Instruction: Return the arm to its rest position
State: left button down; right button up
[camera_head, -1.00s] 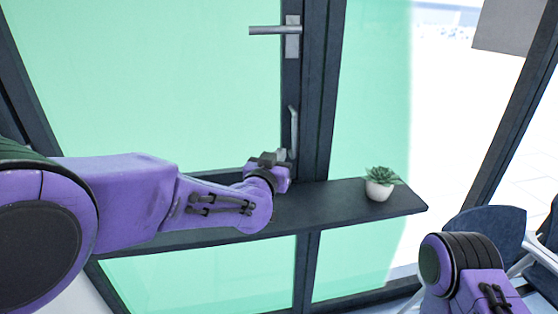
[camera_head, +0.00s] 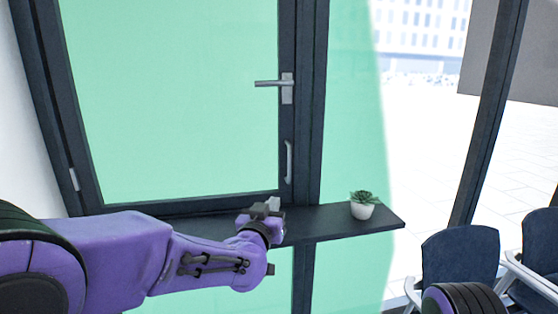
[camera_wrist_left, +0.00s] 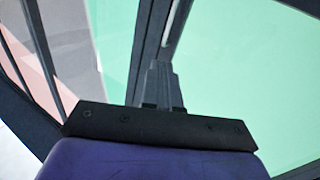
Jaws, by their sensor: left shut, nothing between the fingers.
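My left arm comes in from the left in the head view, stretched across the front of the window shelf. My left gripper (camera_head: 268,206) is at the arm's end, just above or in front of the dark shelf and below the vertical window handle. It is shut and empty. In the left wrist view the closed fingers (camera_wrist_left: 160,88) point toward the dark window frame and green glass. Of my right arm only a dark rounded link with a bit of purple shows at the bottom right of the head view; the right gripper is out of view.
The dark shelf (camera_head: 330,222) runs below the window. A potted plant (camera_head: 362,206) stands near its right end. A lever handle (camera_head: 286,87) and a vertical handle (camera_head: 289,161) are on the window frame. Blue chairs (camera_head: 459,256) stand at the right.

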pick_arm(q)
jog(key=s+a+f+n+g+y, duration=0.2)
jog(key=s+a+f, duration=0.3)
jog(key=f, duration=0.5)
jog(key=s+a+f+n+g+y, duration=0.2)
jog(key=s+a+f+n, duration=0.15)
jog(key=a+f, duration=0.6)
jog(key=s+a+f+n+g+y, duration=0.2)
jog(key=s+a+f, duration=0.3)
jog(key=f, duration=0.7)
jog(key=s+a+f+g, duration=0.2)
jog(key=s+f, duration=0.3)
jog(key=s, duration=0.4)
jog(key=s+a+f+n+g+y, duration=0.1)
jog(key=s+a+f+g, duration=0.2)
jog(key=s, duration=0.7)
jog(key=s+a+f+g+y, duration=0.1)
jog(key=s+a+f+g, duration=0.2)
jog(key=s+f, duration=0.4)
jog(key=s+a, duration=0.1)
jog(key=s, duration=0.1)
jog(key=shift+s, duration=0.4)
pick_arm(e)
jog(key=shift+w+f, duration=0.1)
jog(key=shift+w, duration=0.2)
pick_arm(q)
jog(key=shift+w+a, duration=0.1)
jog(key=shift+w, duration=0.05)
